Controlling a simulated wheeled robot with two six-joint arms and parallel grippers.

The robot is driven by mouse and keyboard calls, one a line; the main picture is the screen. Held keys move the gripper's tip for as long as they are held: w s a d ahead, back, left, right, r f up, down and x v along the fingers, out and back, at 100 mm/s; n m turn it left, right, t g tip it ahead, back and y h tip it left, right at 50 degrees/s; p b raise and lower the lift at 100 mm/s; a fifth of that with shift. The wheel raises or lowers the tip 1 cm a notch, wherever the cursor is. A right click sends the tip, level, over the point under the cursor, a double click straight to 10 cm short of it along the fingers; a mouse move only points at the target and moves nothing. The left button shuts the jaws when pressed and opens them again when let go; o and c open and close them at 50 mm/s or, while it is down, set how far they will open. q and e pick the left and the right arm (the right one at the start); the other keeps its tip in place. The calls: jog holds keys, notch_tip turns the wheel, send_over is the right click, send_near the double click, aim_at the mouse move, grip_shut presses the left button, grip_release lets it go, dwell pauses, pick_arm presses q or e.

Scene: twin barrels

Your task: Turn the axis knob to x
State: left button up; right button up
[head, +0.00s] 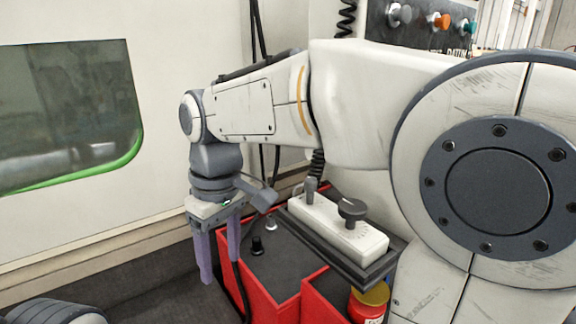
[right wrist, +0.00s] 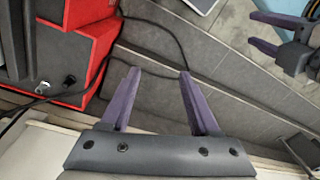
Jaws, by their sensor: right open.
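A white control box (head: 322,222) lies on a dark tray in the head view, with a dark round knob (head: 352,209) and a smaller grey knob (head: 310,186) on top. Its labels are too small to read, so I cannot tell which is the axis knob. My right gripper (head: 220,268) hangs left of the box, fingers down, open and empty, apart from both knobs. In the right wrist view its purple fingers (right wrist: 159,72) are spread over the dark floor. My left gripper (right wrist: 251,28) shows there at the upper right, with its fingers apart and nothing between them.
A red cabinet (head: 286,304) with a dark top stands under the box. A small black knob (head: 257,246) sits on that top, beside my right gripper. A red container (head: 368,304) with a yellow lid is at the front. A panel (head: 420,25) with coloured knobs is above.

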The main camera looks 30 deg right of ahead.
jog(key=w+d+r+m+p, duration=0.1)
jog(key=w+d+r, duration=0.4)
jog(key=d+r, duration=0.4)
jog(key=m+p, duration=0.1)
send_near(311, 179)
jog(key=f, duration=0.4)
jog(key=f+b, duration=0.1)
jog(key=f, duration=0.4)
jog(key=shift+a, duration=0.25)
grip_shut()
